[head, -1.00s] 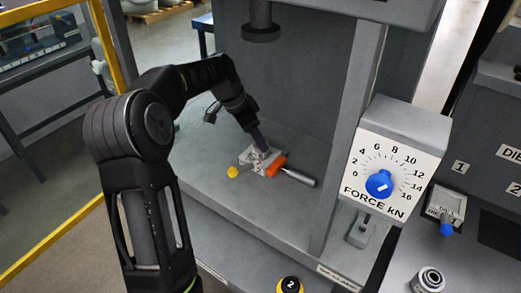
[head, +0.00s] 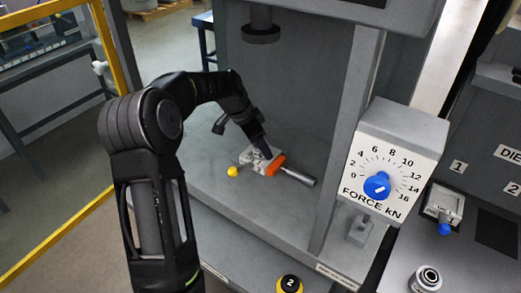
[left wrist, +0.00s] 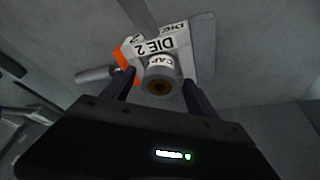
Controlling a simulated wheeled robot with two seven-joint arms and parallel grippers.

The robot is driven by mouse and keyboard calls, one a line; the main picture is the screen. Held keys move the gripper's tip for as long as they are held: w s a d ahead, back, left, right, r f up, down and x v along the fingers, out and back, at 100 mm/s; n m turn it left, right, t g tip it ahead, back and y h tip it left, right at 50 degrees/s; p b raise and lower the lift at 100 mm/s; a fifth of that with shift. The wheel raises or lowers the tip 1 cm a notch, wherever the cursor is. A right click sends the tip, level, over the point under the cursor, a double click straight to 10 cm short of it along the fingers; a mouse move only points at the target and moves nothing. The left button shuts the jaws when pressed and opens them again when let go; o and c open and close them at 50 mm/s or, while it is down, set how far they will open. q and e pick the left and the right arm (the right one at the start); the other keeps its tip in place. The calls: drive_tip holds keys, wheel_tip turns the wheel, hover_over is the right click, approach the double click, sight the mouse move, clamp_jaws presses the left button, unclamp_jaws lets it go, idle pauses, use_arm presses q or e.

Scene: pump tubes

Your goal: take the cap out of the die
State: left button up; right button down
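The die (head: 249,154), a pale block marked DIE 2 in the left wrist view (left wrist: 186,31), sits on the press bed. The cap (left wrist: 158,71), a grey cylinder labelled CAP with a brass-coloured centre, shows at the die in the left wrist view. I cannot tell how deep it sits in the die. My left gripper (head: 266,154) reaches down at the die. In the left wrist view its two dark fingers (left wrist: 160,80) stand either side of the cap, with a gap visible. The head view does not show the cap clearly. My right gripper is not in view.
An orange piece with a grey handle (head: 298,177) lies against the die's right side. A yellow knob (head: 232,171) is at its left. The press ram (head: 261,33) hangs above. The press frame post (head: 345,130) and force dial (head: 377,186) stand to the right.

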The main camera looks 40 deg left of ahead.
use_arm(q)
clamp_jaws()
idle(0.5)
